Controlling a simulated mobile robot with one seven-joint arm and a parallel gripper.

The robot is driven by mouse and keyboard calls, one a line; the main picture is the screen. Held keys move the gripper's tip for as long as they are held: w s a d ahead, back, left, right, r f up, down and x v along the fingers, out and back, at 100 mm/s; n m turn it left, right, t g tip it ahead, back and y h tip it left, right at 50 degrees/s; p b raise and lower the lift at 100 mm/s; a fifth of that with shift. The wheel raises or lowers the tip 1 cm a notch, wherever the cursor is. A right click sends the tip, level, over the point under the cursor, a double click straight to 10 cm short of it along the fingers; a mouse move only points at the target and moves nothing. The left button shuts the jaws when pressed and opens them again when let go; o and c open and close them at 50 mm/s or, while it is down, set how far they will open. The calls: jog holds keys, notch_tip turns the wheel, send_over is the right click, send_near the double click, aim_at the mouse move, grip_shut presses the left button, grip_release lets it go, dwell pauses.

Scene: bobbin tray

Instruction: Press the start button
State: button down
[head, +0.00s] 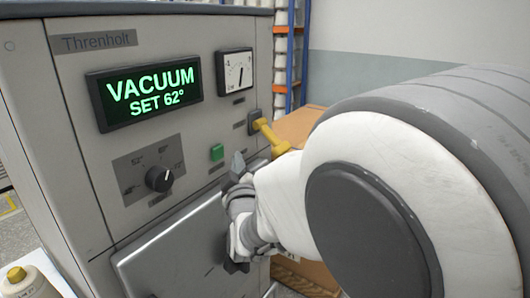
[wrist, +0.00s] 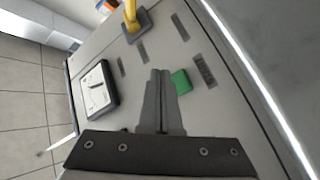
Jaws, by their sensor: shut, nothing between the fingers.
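The green square start button (head: 217,152) sits on the grey machine front (head: 100,170), below the gauge and right of the dial. It also shows in the wrist view (wrist: 181,82), just to the right of the fingertips. My gripper (head: 238,160) is shut with nothing between its fingers. In the wrist view my gripper (wrist: 160,74) points at the panel, its tips beside the button. In the head view the tips are a little right of and below the button. I cannot tell whether they touch the panel.
A lit display (head: 151,92) reads VACUUM SET 62°. A black dial (head: 159,179), a gauge (head: 235,71) and a yellow lever (head: 271,136) share the panel. A metal door (head: 165,250) lies below. A yellow-topped bobbin (head: 30,281) stands at lower left.

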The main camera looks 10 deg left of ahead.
jog(key=shift+s+d, duration=0.25)
jog(key=shift+d, duration=0.35)
jog(key=shift+s+d, duration=0.25)
jog(key=shift+d, duration=0.3)
jog(key=s+d+m+g+h, duration=0.1)
jog(key=s+d+m+g, duration=0.15)
jog(key=d, duration=0.45)
jog(key=s+d+m+g+h, duration=0.1)
jog(key=d+m+g, duration=0.25)
jog(key=d, duration=0.45)
jog(key=s+d+f+m+g+h+p, duration=0.1)
jog(key=s+d+m+g+h, duration=0.1)
jog(key=s+d, duration=0.5)
jog(key=s+d+f+m+g+h+p, duration=0.1)
jog(key=s+d+m+g+h, duration=0.2)
jog(key=s, duration=1.1)
jog(key=d+m, duration=0.3)
jog(key=d, duration=0.2)
jog(key=shift+s+f+g, duration=0.15)
jog(key=shift+f+g, duration=0.1)
jog(key=shift+g, duration=0.15)
